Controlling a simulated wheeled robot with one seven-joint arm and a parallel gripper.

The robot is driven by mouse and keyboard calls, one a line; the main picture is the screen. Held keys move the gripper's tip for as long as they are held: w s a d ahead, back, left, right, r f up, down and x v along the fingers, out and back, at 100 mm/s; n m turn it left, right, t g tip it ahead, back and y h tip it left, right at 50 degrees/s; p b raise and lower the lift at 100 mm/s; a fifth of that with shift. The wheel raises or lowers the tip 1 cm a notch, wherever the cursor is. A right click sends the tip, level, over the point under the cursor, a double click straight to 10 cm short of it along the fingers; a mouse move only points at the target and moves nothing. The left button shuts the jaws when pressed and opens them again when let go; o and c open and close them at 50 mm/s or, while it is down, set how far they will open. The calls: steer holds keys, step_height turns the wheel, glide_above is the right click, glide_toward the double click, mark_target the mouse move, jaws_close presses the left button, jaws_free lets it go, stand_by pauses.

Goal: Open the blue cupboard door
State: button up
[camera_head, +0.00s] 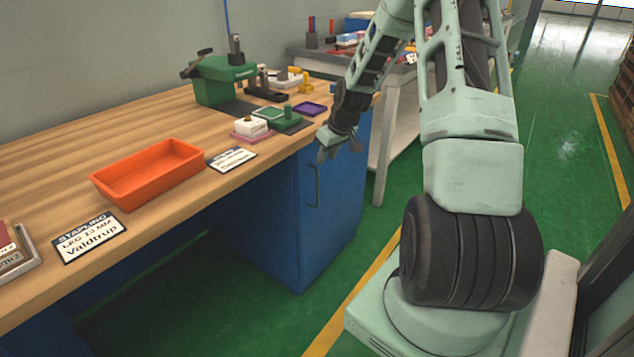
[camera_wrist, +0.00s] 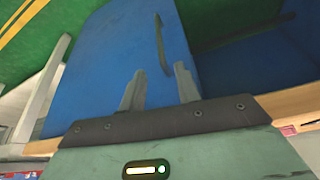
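The blue cupboard (camera_head: 327,190) stands under the right end of the wooden workbench, and its door looks shut. A dark vertical bar handle (camera_head: 315,186) is on the door near its left edge. My gripper (camera_head: 338,152) hangs in front of the bench edge, above and close to the handle. In the wrist view the two fingers of my gripper (camera_wrist: 160,88) are apart with nothing between them. There the blue door (camera_wrist: 115,60) fills the middle, and the handle (camera_wrist: 161,45) lies just beyond the fingertips, nearer the right finger. The fingers do not appear to touch the handle.
The bench top (camera_head: 130,120) holds an orange tray (camera_head: 150,172), a green vise-like tool (camera_head: 222,80), a label card (camera_head: 90,237) and small parts. A grey table (camera_head: 400,95) stands behind the cupboard. Green floor (camera_head: 250,320) is clear before the door.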

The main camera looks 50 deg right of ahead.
steer(key=b+x, duration=0.1)
steer(key=x, duration=1.1)
steer(key=shift+s+a, duration=0.1)
jaws_close()
